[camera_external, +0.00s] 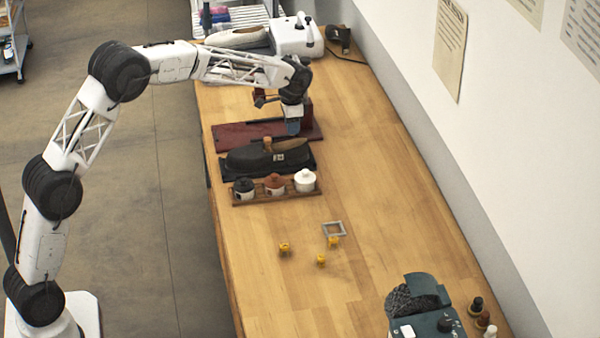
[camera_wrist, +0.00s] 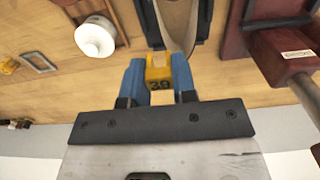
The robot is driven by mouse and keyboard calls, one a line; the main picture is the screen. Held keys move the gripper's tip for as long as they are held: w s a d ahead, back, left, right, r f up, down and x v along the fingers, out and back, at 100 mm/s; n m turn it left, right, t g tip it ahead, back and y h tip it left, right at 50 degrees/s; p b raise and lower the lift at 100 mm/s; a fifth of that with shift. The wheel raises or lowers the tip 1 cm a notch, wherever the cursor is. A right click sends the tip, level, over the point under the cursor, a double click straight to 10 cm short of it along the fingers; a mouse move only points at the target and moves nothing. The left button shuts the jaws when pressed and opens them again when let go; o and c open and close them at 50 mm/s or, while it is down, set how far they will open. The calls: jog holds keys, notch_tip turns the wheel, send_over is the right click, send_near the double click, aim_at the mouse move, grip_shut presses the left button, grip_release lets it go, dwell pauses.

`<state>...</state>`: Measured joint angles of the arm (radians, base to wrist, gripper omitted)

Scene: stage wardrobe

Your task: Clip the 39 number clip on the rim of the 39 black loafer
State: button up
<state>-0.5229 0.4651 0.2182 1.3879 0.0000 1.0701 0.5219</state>
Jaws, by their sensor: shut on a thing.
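My gripper (camera_wrist: 160,82) is shut on the yellow 39 number clip (camera_wrist: 159,68), which sits between its blue fingers with "39" facing the wrist camera. In the external view my gripper (camera_external: 293,127) is just behind the black loafer (camera_external: 250,160), near its right end. A small number tag (camera_external: 279,157) shows on the loafer's side, too small to read. In the wrist view the loafer's beige inside (camera_wrist: 177,18) and dark rim lie just beyond the clip. I cannot tell whether the clip touches the rim. The clip is hidden in the external view.
A dark red board (camera_external: 232,137) lies behind the loafer. A rack (camera_external: 260,200) with three lidded jars stands in front. Several loose yellow clips (camera_external: 285,249) and a grey square frame (camera_external: 343,233) lie nearer. The table's right side is mostly clear.

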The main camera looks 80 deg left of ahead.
jog(key=shift+f, duration=2.45)
jog(key=shift+f, duration=1.45)
dwell(1.8)
jog(key=o, duration=1)
jog(key=shift+c, duration=0.2)
jog(key=shift+r, duration=0.15)
jog(key=shift+r, duration=3.3)
